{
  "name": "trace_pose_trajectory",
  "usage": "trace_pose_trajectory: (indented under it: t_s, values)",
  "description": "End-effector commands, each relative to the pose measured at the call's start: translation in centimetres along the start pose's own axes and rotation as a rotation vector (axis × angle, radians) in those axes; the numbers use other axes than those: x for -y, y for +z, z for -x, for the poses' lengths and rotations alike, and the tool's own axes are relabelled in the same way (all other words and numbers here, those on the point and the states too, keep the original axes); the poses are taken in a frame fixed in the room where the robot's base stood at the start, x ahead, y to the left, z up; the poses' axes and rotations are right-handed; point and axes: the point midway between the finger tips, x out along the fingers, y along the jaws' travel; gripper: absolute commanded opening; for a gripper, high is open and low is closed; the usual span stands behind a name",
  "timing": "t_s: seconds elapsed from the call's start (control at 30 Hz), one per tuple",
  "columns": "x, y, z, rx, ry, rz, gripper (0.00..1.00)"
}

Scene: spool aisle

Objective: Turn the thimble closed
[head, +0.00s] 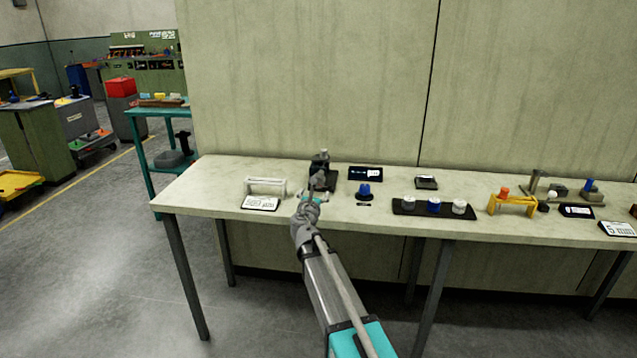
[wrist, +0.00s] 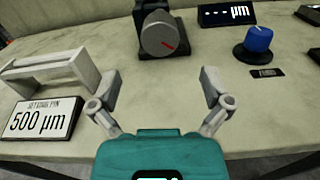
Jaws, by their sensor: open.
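The thimble (wrist: 165,36) is a grey round knob with a red line on its face. It sits on a dark stand (wrist: 184,46) at the top middle of the wrist view. In the head view the dark stand (head: 321,158) is partly hidden behind my gripper (head: 316,186). My gripper (wrist: 157,84) is open and empty. Its two fingers are spread wide on either side below the thimble in the wrist view, apart from it. A display (wrist: 228,13) behind on the right shows dashes and "µm".
A pale bracket (wrist: 50,72) with a "500 µm" setting pin card (wrist: 42,119) stands left. A blue knob (wrist: 258,39) with a small dark label (wrist: 267,72) stands right. Further right are a black tray (head: 433,213) and a yellow stand (head: 513,207). A wall rises behind the bench.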

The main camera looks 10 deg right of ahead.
Motion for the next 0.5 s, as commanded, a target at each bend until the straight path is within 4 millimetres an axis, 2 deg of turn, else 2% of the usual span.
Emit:
trace_pose_trajectory:
  t_s: [0.03,0.2,0.5]
  values:
    - [-0.1,0.0,-1.2,0.0,-0.001,0.0,0.99]
    - [-0.1,0.0,-3.8,0.0,0.0,0.0,0.99]
    - [-0.1,0.0,-7.3,0.0,0.0,0.0,0.99]
